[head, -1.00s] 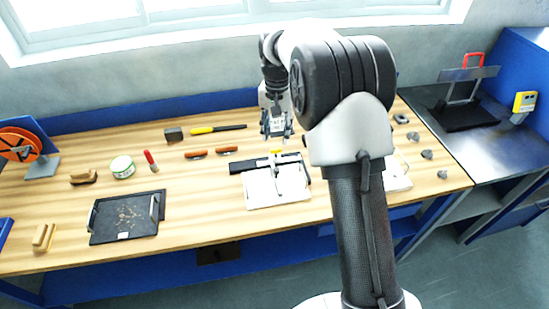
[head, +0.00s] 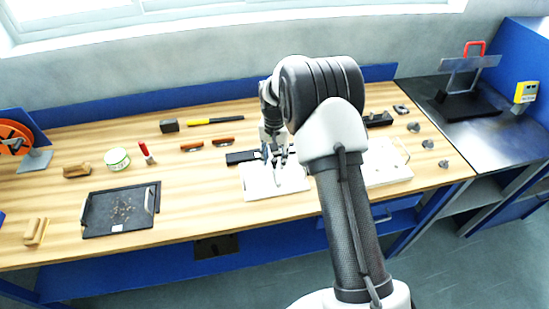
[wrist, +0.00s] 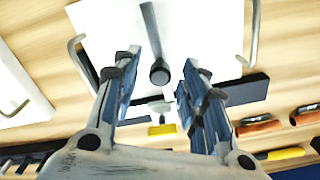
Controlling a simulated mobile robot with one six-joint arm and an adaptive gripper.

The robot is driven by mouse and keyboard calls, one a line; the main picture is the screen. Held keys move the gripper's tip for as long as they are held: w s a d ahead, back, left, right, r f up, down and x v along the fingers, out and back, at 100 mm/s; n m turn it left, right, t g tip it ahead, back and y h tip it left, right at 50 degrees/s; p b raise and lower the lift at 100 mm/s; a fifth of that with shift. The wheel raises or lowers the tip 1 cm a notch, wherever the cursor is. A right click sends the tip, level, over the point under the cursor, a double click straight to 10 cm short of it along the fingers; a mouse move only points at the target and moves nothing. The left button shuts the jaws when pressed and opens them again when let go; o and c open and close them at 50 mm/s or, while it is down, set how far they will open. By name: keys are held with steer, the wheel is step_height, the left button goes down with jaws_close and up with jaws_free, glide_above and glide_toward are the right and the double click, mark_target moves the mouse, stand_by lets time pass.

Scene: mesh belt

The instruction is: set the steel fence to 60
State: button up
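A white board (head: 262,186) with a black rail (head: 240,158) along its far edge lies on the bench. The board (wrist: 205,35) and rail (wrist: 245,90) also show in the wrist view. A grey steel bar with a round black knob (wrist: 159,73) at its end lies over the board; I take it for the steel fence. A yellow piece (wrist: 162,130) sits past the knob, beside the rail. My gripper (wrist: 163,62) is open, its fingers on either side of the knob, with gaps showing. In the head view my gripper (head: 275,155) hides most of the bar. No scale number is readable.
Bent metal handles (wrist: 254,35) stand at the board's sides. A second white board (head: 388,172) lies to the right. A black tray (head: 105,222), a green-white tin (head: 117,159) and brown-handled tools (head: 220,143) lie left. Bare wood lies between tray and board.

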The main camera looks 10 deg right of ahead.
steer(key=shift+c, duration=0.2)
jaws_close()
stand_by(0.3)
stand_by(0.3)
